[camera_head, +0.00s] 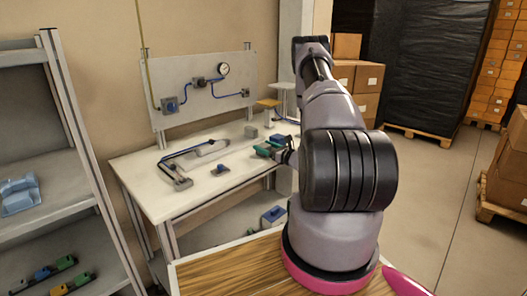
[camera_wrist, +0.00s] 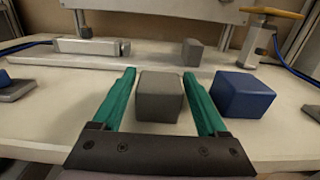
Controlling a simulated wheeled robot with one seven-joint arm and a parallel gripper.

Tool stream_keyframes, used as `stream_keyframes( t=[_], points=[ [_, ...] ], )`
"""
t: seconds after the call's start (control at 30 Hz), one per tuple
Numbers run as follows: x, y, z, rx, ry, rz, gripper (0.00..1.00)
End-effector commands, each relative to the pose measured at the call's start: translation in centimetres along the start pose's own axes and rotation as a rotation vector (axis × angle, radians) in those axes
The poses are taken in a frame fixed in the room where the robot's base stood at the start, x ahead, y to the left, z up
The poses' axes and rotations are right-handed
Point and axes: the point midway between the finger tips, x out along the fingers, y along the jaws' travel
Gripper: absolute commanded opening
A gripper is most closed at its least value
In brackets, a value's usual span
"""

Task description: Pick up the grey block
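A grey block (camera_wrist: 159,103) stands on the table in the middle of the wrist view. My gripper (camera_wrist: 160,74) is open, with one green finger to the left of this block and one to the right. Narrow gaps show beside the block, and nothing is gripped. In the head view my gripper (camera_head: 268,150) is at the table's right part, and the block between its fingers cannot be made out clearly. A second, smaller-looking grey block (camera_wrist: 192,52) stands farther back; it also shows in the head view (camera_head: 250,131).
A blue block (camera_wrist: 242,95) stands close to the right finger. A grey rail-like fixture (camera_wrist: 92,47) lies behind on the left. A shelf (camera_head: 45,165) stands at the left.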

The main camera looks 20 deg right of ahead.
Motion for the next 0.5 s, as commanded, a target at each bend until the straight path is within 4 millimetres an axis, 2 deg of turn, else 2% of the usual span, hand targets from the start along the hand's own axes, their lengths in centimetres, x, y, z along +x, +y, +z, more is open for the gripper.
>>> stream_keyframes(
  t=[0.03, 0.17, 0.5],
  points=[
    [-0.01, 0.00, 0.00, 0.000, 0.000, 0.000, 0.52],
    [-0.02, 0.00, 0.01, 0.000, 0.000, 0.000, 0.02],
    [0.00, -0.03, 0.59, -0.001, -0.001, 0.000, 0.00]
  ],
)
